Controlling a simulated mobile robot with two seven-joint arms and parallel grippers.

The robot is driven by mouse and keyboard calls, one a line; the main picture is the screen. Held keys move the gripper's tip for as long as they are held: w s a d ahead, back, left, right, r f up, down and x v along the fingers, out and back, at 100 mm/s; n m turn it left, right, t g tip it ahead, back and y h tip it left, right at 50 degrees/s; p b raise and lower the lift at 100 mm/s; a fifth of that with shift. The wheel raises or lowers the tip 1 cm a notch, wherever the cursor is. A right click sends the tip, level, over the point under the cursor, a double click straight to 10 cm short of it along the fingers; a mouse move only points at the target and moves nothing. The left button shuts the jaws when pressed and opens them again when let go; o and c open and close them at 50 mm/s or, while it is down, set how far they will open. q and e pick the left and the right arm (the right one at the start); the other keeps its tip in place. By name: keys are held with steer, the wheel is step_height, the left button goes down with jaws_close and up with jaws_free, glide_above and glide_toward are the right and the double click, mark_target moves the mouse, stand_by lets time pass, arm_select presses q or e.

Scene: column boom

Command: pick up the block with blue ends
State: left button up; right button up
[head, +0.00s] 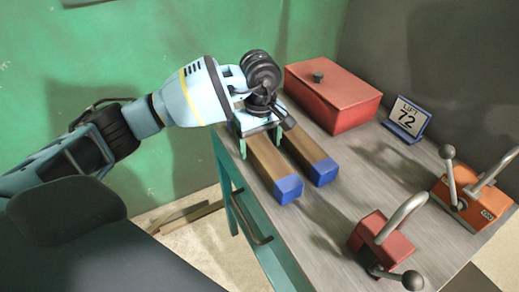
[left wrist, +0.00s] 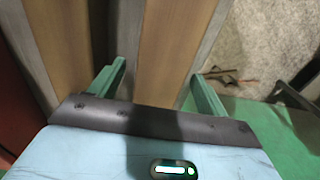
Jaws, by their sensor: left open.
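Two long brown wooden blocks with blue ends lie side by side on the grey bench top. My left gripper (head: 259,138) is open over the far part of the left block (head: 265,160). Its green fingers appear on either side of that block. In the left wrist view, the same block (left wrist: 172,45) runs between the open fingers of my left gripper (left wrist: 158,75). The right block (head: 308,152) lies close beside it, with a narrow gap. It also shows in the left wrist view (left wrist: 80,45), outside the fingers. The blocks' far ends are hidden. My right gripper is not in view.
A red lidded box (head: 335,100) stands behind the blocks. The bench's left edge, with a drawer handle (head: 245,215) below, runs close to the left block.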

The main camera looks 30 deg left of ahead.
mark_target(285, 185)
arm_select(q)
steer(key=shift+f, duration=0.4)
steer(key=shift+c, duration=0.2)
steer(key=c, duration=1.4)
steer(key=shift+o, duration=0.2)
steer(key=shift+r, duration=0.15)
steer(key=shift+r, duration=0.25)
steer(key=r, duration=0.2)
steer(key=shift+s+d+r, duration=0.35)
steer(key=shift+s+r, duration=0.05)
steer(key=s+d, duration=0.3)
steer(key=s, duration=0.1)
steer(key=s+d+r, duration=0.1)
steer(key=s+d, duration=0.2)
steer(key=s, duration=0.1)
steer(key=s+d+b, duration=0.1)
steer(key=s+d, duration=0.1)
steer(key=s, duration=0.2)
steer(key=shift+d+r, duration=0.25)
steer(key=shift+d, duration=0.15)
